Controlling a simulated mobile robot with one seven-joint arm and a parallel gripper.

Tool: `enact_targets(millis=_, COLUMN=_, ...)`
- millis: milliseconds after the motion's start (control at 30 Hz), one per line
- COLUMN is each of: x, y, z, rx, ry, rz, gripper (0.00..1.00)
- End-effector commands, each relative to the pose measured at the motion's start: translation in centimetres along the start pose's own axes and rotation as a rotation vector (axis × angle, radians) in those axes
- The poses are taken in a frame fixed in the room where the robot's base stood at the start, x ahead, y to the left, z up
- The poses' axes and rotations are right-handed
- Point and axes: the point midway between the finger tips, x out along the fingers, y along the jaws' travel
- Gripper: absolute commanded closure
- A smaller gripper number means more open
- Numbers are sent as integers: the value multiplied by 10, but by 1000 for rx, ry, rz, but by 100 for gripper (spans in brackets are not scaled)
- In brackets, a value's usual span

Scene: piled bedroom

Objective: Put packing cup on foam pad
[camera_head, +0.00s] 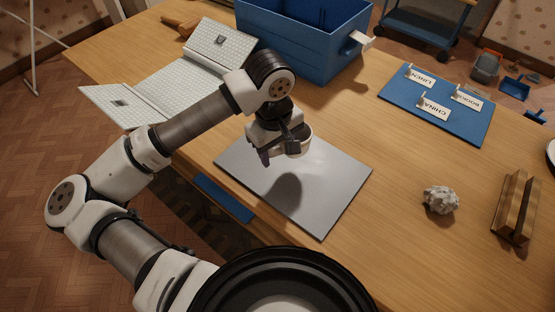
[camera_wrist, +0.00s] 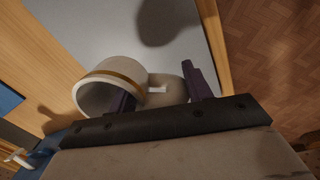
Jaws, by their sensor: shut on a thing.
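The packing cup (camera_wrist: 108,86) is a pale, round, open cup with a brown band near its rim. It shows large in the wrist view, tilted on its side to the camera. In the head view the cup (camera_head: 304,138) is mostly hidden behind my gripper (camera_head: 282,153). My gripper is shut on the cup, with one finger inside its mouth and the other outside. It holds the cup above the grey foam pad (camera_head: 335,180). The pad lies flat on the table, and a dark shadow falls on it. The pad also fills the top of the wrist view (camera_wrist: 100,22).
A blue crate (camera_head: 305,45) stands behind the pad. A white gridded folded sheet (camera_head: 185,85) lies at the left. A blue board with labels (camera_head: 400,100), a crumpled grey lump (camera_head: 440,200) and a wooden block (camera_head: 515,207) are at the right. Table around the pad's right side is clear.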

Motion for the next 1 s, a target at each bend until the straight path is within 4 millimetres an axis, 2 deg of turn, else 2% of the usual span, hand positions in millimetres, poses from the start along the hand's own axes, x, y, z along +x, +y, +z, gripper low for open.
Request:
enact_targets(millis=500, x=57, y=-4, z=0, rx=0, ry=-2, rz=1, gripper=91)
enact_targets(millis=867, x=62, y=-4, z=0, rx=1, ry=1, rz=1, gripper=91)
enact_targets(millis=900, x=62, y=-4, z=0, rx=1, ry=1, rz=0, gripper=49)
enact_targets(millis=1000, x=61, y=-4, z=0, rx=1, ry=0, rz=0, gripper=36)
